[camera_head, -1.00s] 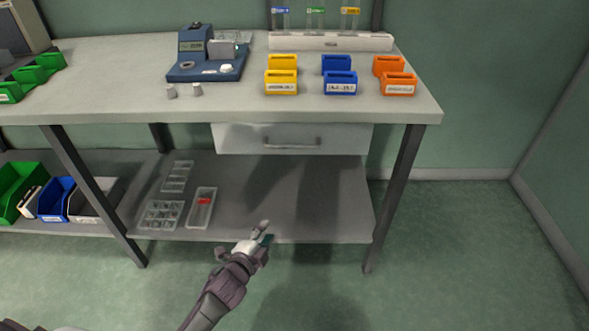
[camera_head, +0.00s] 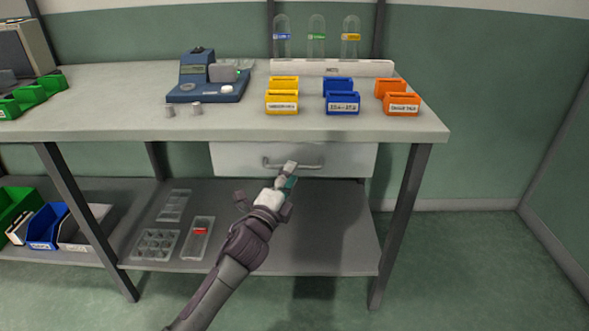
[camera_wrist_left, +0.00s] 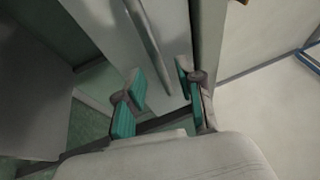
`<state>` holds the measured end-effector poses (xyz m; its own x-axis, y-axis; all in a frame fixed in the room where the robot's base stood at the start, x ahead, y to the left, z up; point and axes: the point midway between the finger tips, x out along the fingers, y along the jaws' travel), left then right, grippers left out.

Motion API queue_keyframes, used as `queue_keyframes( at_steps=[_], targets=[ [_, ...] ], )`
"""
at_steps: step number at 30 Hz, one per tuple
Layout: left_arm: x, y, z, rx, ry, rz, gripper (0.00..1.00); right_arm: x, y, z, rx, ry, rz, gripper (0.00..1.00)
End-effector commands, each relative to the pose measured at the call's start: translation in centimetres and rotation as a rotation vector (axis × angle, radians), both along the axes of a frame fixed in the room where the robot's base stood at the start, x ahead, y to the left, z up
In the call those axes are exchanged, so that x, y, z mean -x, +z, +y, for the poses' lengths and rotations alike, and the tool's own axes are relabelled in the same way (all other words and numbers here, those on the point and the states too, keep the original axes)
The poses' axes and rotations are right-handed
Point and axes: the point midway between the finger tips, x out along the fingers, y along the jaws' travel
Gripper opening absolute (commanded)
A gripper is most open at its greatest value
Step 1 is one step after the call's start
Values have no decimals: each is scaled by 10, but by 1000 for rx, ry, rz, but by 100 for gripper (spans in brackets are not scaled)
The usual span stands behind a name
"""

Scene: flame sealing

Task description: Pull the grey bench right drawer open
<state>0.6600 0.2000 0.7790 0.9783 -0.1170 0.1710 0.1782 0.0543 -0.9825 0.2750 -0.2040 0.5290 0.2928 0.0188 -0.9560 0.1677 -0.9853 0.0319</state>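The grey bench's right drawer (camera_head: 235,160) has a pale front and sits closed under the bench top. Its bar handle (camera_head: 312,166) runs across the front and also shows in the left wrist view (camera_wrist_left: 147,38). My left gripper (camera_head: 288,174) is at the handle's middle in the head view and covers part of it. In the left wrist view the gripper's teal-padded fingers (camera_wrist_left: 160,85) are spread, with nothing held between them. The handle bar lies just beyond the fingertips. I cannot tell whether a finger touches it. My right gripper is in no view.
The bench top (camera_head: 120,118) above carries a blue device (camera_head: 208,90) and yellow, blue and orange bins. The lower shelf (camera_head: 335,240) holds clear trays (camera_head: 155,243) at left. Bench legs (camera_head: 400,220) stand either side. The floor in front is open.

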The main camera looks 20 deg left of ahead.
Motion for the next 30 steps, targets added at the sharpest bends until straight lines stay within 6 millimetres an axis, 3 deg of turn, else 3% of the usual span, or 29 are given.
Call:
queue_keyframes(
  at_steps=[6, 17, 20, 24, 30],
  targets=[
    [-27, 4, -4, 2, 0, 0, 37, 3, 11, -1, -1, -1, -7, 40],
    [-33, 5, -4, 1, -1, 1, 37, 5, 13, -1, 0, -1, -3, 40],
    [-33, 5, -4, 1, 0, 1, 26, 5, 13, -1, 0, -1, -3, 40],
    [-33, 5, -4, 1, 0, 1, 2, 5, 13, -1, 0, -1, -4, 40],
    [-33, 5, -4, 1, 0, 1, 0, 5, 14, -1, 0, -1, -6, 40]
  ],
)
